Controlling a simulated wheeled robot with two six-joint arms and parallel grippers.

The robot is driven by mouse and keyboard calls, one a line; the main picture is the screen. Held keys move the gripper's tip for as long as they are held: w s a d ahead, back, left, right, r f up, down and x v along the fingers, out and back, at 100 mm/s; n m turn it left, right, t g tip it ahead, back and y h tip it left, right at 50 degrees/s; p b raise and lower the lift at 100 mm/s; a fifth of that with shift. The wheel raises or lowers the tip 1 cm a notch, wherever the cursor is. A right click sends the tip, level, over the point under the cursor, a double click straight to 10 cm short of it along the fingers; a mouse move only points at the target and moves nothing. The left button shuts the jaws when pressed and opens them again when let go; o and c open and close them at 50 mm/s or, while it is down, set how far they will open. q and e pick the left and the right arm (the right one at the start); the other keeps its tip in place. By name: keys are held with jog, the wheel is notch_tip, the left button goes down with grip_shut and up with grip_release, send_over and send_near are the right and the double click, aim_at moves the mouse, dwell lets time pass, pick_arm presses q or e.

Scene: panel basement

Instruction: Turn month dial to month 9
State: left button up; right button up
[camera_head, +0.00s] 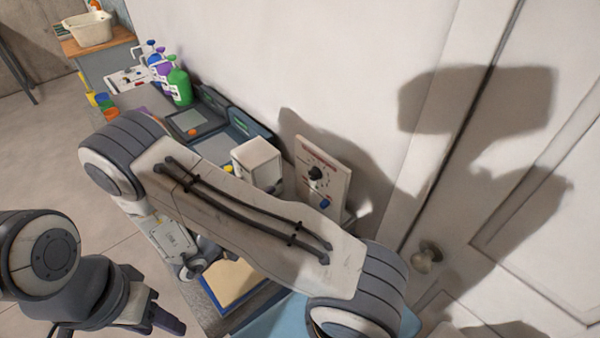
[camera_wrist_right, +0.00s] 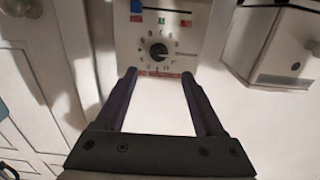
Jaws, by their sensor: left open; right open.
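The month dial is a black round knob (camera_wrist_right: 158,50) on a pale upright panel (camera_wrist_right: 205,14), ringed by small dark marks. I cannot read which month it points to. In the head view the knob (camera_head: 316,173) shows on the panel (camera_head: 338,187) leaning by the wall. My right gripper (camera_wrist_right: 158,75) is open and empty in the right wrist view, its fingertips just below the dial, one to each side, apparently not touching the knob. In the head view my right arm hides that gripper. My left gripper (camera_head: 160,311) is open and empty at lower left, away from the panel.
A white box (camera_head: 257,160) stands beside the panel; it also shows in the right wrist view (camera_wrist_right: 283,45). Grey trays (camera_head: 195,122) and coloured bottles (camera_head: 180,85) stand farther along the bench. A door with a knob (camera_head: 425,257) is at right.

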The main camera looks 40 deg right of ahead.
aim_at(311, 177)
jog(key=d+p, duration=0.1)
jog(key=d, duration=0.2)
jog(key=d+p, duration=0.1)
jog(key=d, duration=0.2)
jog(key=d+p, duration=0.1)
jog(key=d, duration=0.2)
jog(key=shift+w+d+r, duration=0.15)
jog(key=shift+w+r, duration=0.05)
jog(key=shift+w, duration=0.05)
jog(key=shift+w+d+f+p, duration=0.1)
jog(key=shift+d+p, duration=0.2)
jog(key=shift+d, duration=0.2)
grip_shut()
jog(key=shift+n, duration=2.9)
